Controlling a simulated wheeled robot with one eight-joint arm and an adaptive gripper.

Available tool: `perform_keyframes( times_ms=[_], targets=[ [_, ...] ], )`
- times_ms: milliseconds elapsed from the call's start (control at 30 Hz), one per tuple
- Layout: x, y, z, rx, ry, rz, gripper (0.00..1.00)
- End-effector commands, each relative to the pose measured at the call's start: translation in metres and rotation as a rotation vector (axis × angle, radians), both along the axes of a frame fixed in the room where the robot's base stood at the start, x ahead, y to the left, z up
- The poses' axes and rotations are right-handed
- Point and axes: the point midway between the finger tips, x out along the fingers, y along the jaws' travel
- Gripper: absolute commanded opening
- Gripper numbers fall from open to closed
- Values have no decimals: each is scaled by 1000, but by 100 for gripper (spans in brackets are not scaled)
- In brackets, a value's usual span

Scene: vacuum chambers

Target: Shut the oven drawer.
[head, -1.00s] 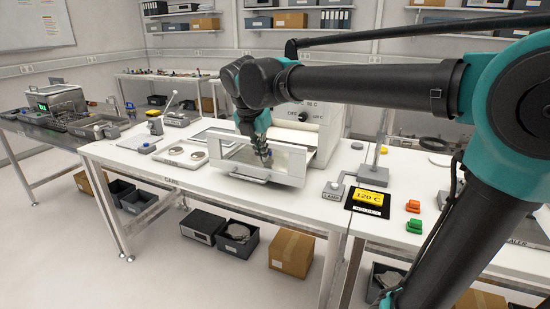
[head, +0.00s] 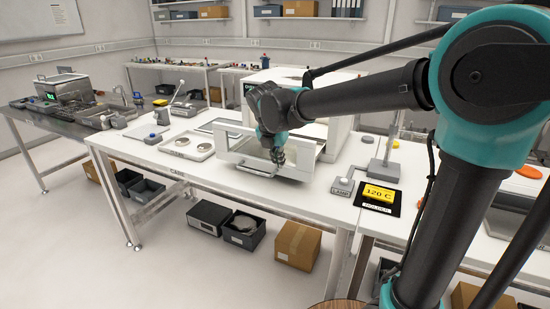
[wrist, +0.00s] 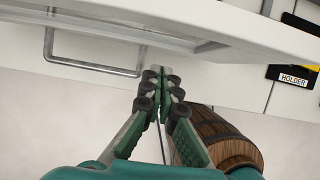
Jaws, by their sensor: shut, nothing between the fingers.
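The oven (head: 338,132) is a white box on the bench, partly hidden behind my arm. Its drawer (head: 238,155) stands out from the oven's front toward me, a pale frame with a bar handle low on its front. In the wrist view the white drawer front (wrist: 120,22) crosses the top, and the metal handle (wrist: 95,70) is left of the fingers. My gripper (head: 277,158) is shut and empty, pointing down at the right part of the drawer front. In the wrist view its fingertips (wrist: 162,75) are close together near the drawer; I cannot tell whether they touch it.
Left of the drawer is a tray with round dishes (head: 188,146). Right are a stand (head: 382,168) and a yellow "120 C" block (head: 379,192) on a black holder. Boxes (head: 298,245) lie under the bench.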

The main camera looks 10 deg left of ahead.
Motion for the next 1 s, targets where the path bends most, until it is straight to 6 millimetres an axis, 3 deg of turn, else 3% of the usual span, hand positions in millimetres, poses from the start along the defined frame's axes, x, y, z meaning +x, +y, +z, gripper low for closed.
perform_keyframes(
  times_ms=[200,733,1000],
  targets=[
    [17,-7,0,-1,0,0,0],
    [24,-8,0,0,0,0,0],
    [62,-23,0,1,0,-4,0]
  ],
)
